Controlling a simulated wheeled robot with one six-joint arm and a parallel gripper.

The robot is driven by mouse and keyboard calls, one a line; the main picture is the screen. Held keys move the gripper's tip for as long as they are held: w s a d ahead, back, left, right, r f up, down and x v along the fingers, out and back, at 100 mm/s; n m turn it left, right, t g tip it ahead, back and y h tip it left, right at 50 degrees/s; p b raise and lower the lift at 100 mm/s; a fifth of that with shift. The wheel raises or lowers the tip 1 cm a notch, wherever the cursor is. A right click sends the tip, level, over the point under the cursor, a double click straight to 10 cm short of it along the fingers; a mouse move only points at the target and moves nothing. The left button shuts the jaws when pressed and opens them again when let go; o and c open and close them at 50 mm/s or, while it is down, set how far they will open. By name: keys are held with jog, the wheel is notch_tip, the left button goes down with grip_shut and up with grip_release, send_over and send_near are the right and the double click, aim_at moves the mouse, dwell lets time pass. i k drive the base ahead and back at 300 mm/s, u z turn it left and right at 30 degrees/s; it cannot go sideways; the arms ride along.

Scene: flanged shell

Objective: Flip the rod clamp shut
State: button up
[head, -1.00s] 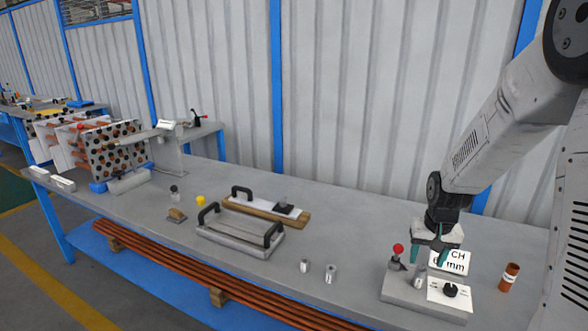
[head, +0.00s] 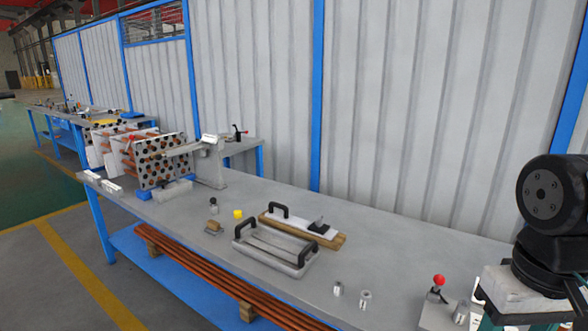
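I cannot tell for sure which part is the rod clamp. A small lever clamp with a dark handle (head: 240,133) stands upright on the grey stand behind the drilled shell plates (head: 163,160). Another lever with a red ball knob (head: 438,281) stands on a grey block at the bench's front right.
The long grey bench (head: 340,225) carries a black-handled plate (head: 275,250), a wooden board (head: 325,237), a yellow piece (head: 238,213) and small metal cylinders (head: 365,299). Copper tubes (head: 200,275) lie on the lower shelf. A corrugated wall stands behind. The floor at left is open.

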aim_at(439, 279)
jog(key=u, duration=1.5)
jog(key=k, duration=0.75)
jog(key=z, duration=1.4)
jog(key=i, duration=0.5)
jog(key=z, duration=0.05)
